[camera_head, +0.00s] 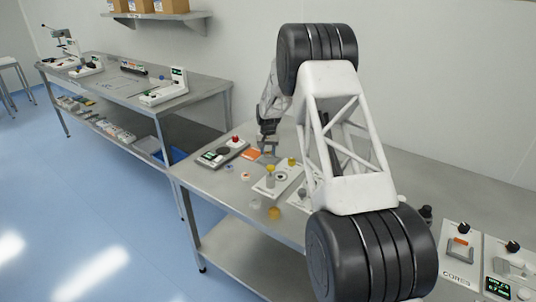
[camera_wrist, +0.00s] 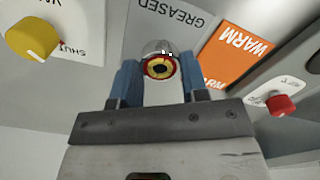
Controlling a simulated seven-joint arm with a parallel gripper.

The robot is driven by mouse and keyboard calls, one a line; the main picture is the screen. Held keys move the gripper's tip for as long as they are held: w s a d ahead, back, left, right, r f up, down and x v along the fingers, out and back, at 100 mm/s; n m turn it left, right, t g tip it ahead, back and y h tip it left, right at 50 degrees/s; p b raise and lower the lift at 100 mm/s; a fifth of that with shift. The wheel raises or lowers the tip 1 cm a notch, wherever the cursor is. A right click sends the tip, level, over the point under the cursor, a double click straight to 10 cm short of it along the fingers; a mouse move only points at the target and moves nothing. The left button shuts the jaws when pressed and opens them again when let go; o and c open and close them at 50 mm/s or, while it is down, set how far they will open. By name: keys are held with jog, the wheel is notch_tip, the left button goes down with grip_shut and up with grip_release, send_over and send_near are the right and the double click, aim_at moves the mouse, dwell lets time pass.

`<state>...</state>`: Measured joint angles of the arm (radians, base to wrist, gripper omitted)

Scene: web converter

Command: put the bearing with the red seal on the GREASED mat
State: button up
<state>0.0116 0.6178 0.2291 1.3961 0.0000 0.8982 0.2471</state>
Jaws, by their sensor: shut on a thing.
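The bearing with the red seal (camera_wrist: 160,68) sits between the fingertips of my gripper (camera_wrist: 159,75) in the wrist view. It has a red ring, a dark and yellow centre and a shiny metal rim. My gripper is shut on it. The grey GREASED mat (camera_wrist: 172,17) lies just beyond the bearing, its lettering upside down in this view. I cannot tell whether the bearing touches the mat. In the head view my gripper (camera_head: 267,150) is over the bench beside the orange mat; the bearing is too small to make out there.
The orange WARM mat (camera_wrist: 243,50) lies right of the GREASED mat. A device with a red button (camera_wrist: 280,103) is at the right, and a yellow knob (camera_wrist: 32,38) at the left. The bench (camera_head: 232,190) also carries a dark-topped unit (camera_head: 222,153) and small loose parts near its front edge.

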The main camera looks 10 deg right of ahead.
aim_at(268, 152)
jog(key=shift+f, duration=0.85)
jog(key=shift+f, duration=0.1)
jog(key=o, duration=1)
jog(key=shift+c, duration=0.2)
notch_tip(268, 152, up, 12)
